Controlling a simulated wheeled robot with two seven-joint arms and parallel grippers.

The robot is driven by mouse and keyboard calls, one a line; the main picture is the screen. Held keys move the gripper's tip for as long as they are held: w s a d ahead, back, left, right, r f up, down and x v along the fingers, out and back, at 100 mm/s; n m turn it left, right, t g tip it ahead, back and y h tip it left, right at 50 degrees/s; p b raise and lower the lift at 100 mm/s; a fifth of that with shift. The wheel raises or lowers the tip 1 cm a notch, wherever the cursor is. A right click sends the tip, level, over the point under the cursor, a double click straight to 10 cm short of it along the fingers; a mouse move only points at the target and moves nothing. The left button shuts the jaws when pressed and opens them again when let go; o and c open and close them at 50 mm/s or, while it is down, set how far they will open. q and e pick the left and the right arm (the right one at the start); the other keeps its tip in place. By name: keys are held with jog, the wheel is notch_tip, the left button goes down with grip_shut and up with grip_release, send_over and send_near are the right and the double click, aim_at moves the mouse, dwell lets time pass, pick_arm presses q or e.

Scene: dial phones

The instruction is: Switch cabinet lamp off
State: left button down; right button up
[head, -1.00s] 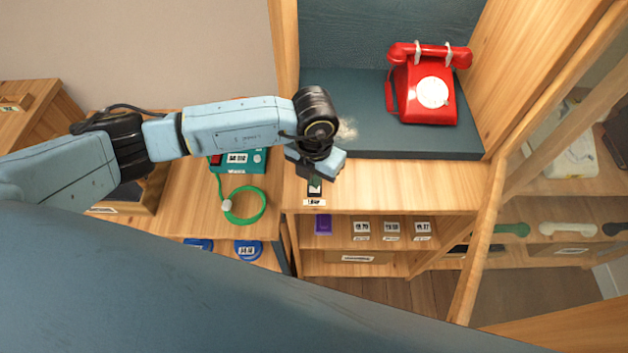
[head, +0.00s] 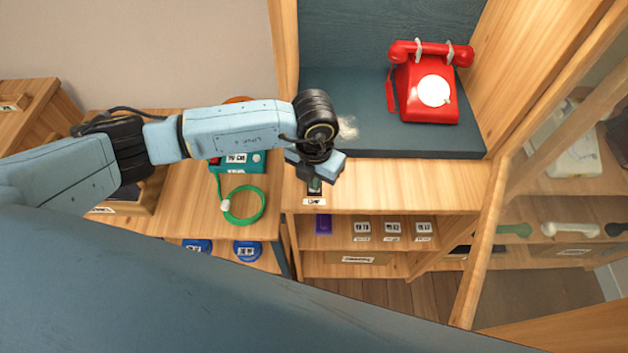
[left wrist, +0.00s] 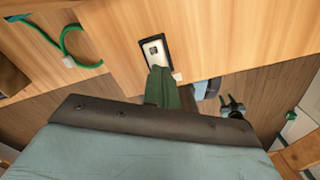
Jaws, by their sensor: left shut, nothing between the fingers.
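The lamp switch is a small black-framed plate with a pale rocker (left wrist: 153,50) on the wooden cabinet front, seen in the left wrist view. In the head view its dark plate (head: 313,193) shows just above a white label (head: 314,202) that seems to read LAMP, and my gripper partly covers it. My left gripper (head: 315,184) is shut and empty, with its green fingers (left wrist: 161,82) together at the lower edge of the switch plate. I cannot tell whether they touch it.
A red dial phone (head: 428,90) stands on the blue cabinet shelf (head: 400,140). Left of the switch are a teal device (head: 255,163) and a green cord loop (head: 243,206). Below, a purple item (head: 323,225) and several labelled pieces sit on a wooden shelf.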

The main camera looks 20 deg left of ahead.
pick_arm(q)
jog(key=shift+f, duration=0.3)
jog(key=shift+s, duration=0.1)
jog(key=shift+r+p, duration=2.6)
jog(key=shift+r, duration=1)
